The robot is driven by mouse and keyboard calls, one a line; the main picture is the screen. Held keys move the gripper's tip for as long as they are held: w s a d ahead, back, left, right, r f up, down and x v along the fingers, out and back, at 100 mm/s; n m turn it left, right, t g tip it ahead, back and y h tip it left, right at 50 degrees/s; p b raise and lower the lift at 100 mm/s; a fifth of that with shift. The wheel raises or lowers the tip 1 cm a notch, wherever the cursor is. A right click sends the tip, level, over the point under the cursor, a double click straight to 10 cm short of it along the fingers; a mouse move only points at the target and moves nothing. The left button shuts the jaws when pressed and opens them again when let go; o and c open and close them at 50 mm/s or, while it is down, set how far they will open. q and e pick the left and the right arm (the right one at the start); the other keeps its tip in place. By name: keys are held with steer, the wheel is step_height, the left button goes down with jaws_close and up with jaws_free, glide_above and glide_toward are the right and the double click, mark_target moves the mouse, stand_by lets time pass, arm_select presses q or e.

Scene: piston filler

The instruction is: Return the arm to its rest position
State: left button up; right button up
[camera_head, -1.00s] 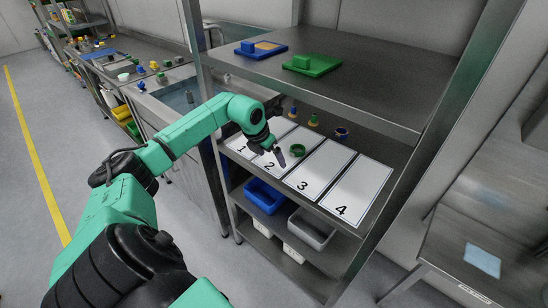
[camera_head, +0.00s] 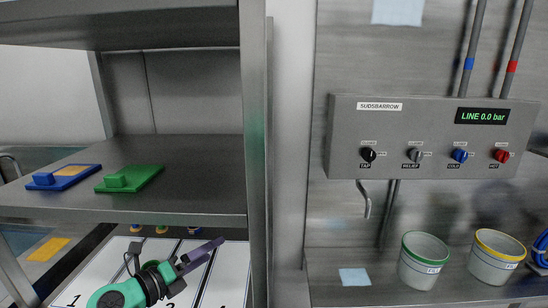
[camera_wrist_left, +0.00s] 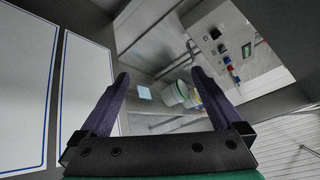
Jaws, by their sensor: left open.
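My left arm is green and black and comes in at the lower left of the head view. Its gripper (camera_head: 203,254) has purple fingers and is over the numbered white mats on the lower shelf. In the left wrist view the two purple fingers (camera_wrist_left: 158,95) stand wide apart with nothing between them. The gripper is open and empty. Mats 1 (camera_head: 88,285) and 4 (camera_head: 226,285) show beside the arm; the arm partly covers the mats between. My right gripper is not in either view.
The upper shelf (camera_head: 200,190) above the gripper holds a blue block (camera_head: 62,177) and a green block (camera_head: 128,179). A shelf post (camera_head: 256,150) stands to the right. Beyond it are a valve panel (camera_head: 430,135) reading 0.0 bar and two buckets, green-rimmed (camera_head: 420,270) and yellow-rimmed (camera_head: 492,265).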

arm_select(q)
steer(key=s+a+r+n+t+y, duration=0.1)
steer(key=a+r+n+t+y, duration=0.2)
steer(key=n, duration=0.5)
steer(key=a+n+t+y, duration=0.3)
steer(key=n+y, duration=0.2)
steer(key=n, duration=0.2)
steer(key=s+a+f+n+g+y, duration=0.5)
steer(key=s+a+f+n+g, duration=0.1)
steer(key=f+n, duration=0.4)
steer(key=s+d+f+n+g+h, duration=0.25)
steer(key=s+f+g, duration=0.25)
steer(key=s+f, duration=0.3)
steer(key=s+d+f+n+g+h, duration=0.2)
steer(key=s+d+f+n+g, duration=0.25)
steer(key=s, duration=0.55)
step_height(320, 180, down, 23)
steer(key=s+m+g, duration=0.1)
steer(key=m, duration=0.1)
steer(key=s+a+f+g, duration=0.1)
steer(key=s+a+f, duration=0.1)
steer(key=s+f, duration=0.5)
steer(key=s+a+f, duration=0.2)
steer(key=s+f, duration=0.6)
steer(key=s, duration=0.2)
steer(key=shift+s+f+m+g+y, duration=0.25)
steer(key=shift+m+g+y, duration=0.05)
steer(key=shift+g+y, duration=0.05)
